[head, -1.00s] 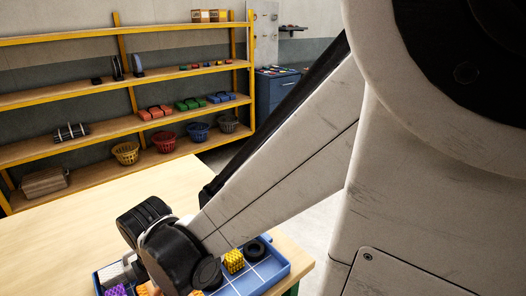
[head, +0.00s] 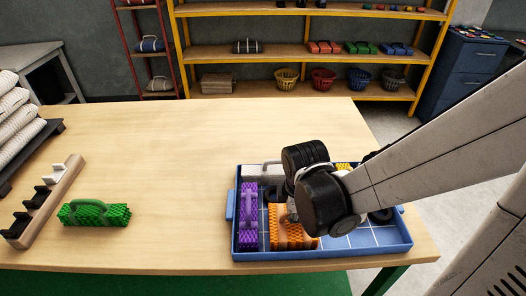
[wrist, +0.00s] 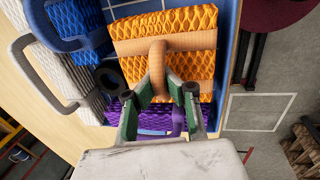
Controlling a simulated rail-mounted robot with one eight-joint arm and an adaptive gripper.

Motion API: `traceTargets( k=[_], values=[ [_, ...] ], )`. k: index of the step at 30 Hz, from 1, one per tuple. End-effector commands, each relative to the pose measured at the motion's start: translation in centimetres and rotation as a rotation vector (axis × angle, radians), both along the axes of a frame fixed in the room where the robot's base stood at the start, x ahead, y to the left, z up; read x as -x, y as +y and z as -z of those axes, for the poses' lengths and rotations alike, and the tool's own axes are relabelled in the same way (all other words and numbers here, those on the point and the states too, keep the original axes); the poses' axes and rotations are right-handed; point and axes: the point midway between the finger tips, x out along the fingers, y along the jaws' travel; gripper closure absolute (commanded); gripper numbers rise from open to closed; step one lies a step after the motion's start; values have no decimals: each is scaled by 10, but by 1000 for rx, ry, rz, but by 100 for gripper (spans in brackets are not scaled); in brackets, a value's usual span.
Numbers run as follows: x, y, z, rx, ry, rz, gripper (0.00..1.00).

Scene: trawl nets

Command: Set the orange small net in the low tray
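The orange net (head: 285,229) lies in the blue low tray (head: 315,254), right of a purple net (head: 248,214). In the wrist view the orange net (wrist: 190,65) shows its ribbed surface and an orange handle (wrist: 158,62). My gripper (wrist: 160,88) is over the net, with its green fingers on either side of the handle. I cannot tell whether they press on it. In the head view my wrist hides the fingers and part of the net.
The tray also holds a white net (head: 264,172), and a blue handle (wrist: 50,40) shows in the wrist view. A green net (head: 93,213) lies on the table beside a rack (head: 46,203). White rolls (head: 20,115) are stacked at far left. The middle of the table is clear.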

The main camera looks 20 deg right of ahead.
Motion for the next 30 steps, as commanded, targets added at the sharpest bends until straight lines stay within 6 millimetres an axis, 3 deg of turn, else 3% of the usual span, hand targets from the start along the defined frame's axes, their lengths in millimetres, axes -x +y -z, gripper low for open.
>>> traceTargets(
  k=[1,6,19,30],
  values=[
    [0,0,3,0,0,0,100],
    [0,0,1,0,0,0,77],
    [0,0,-6,0,0,0,76],
    [9,2,-52,0,0,0,76]
  ],
)
